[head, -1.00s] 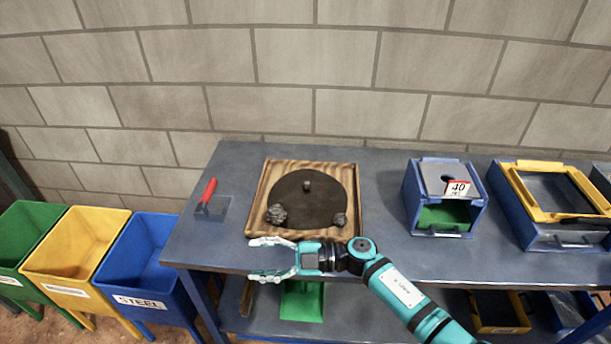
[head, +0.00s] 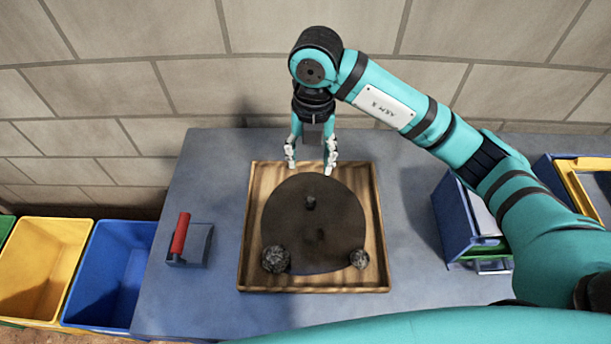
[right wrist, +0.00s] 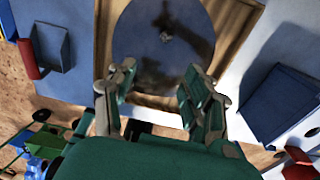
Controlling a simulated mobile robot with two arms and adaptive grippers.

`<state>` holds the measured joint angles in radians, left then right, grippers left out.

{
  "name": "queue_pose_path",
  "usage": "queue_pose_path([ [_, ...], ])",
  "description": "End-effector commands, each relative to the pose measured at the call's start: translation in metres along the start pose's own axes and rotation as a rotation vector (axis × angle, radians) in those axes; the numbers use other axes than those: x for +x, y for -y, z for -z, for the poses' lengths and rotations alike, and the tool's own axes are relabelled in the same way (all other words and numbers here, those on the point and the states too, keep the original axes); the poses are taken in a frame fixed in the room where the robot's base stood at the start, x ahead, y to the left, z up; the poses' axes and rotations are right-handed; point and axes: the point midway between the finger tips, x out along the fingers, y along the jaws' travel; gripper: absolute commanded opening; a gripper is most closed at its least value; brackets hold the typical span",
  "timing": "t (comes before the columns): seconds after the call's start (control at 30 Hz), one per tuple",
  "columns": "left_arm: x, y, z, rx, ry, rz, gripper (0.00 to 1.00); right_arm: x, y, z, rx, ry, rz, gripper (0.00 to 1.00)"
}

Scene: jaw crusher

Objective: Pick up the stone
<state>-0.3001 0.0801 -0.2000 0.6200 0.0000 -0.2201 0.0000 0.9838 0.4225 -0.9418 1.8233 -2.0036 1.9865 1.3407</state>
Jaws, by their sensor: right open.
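A wooden tray (head: 246,240) on the table holds a dark round disc (head: 335,225). A larger grey rough stone (head: 275,259) lies at the front left of the tray, and a smaller grey stone (head: 359,259) at the front right. A small dark lump (head: 311,202) sits near the disc's middle; it also shows in the right wrist view (right wrist: 165,37). My right gripper (head: 310,162) is open and empty, pointing down above the tray's back edge. Its spread fingers (right wrist: 160,82) also show in the right wrist view. My left gripper is out of view.
A blue box (head: 465,225) stands to the right, with a yellow-framed box (head: 590,185) beyond. Yellow (head: 42,265) and blue (head: 112,270) bins stand left of the table. A block wall is behind.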

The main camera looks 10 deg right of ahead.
Motion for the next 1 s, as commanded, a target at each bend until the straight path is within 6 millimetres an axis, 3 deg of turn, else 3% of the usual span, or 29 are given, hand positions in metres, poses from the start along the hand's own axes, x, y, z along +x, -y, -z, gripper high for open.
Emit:
queue_pose_path([
  [0.17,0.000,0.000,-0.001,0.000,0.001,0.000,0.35,0.004,0.006,-0.003,0.013,0.030,0.032,0.51],
  [0.63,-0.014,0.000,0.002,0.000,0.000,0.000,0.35,0.097,0.009,-0.005,0.013,0.027,0.032,0.51],
  [1.0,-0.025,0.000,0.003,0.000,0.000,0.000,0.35,0.130,0.010,-0.006,0.013,0.025,0.031,0.51],
])
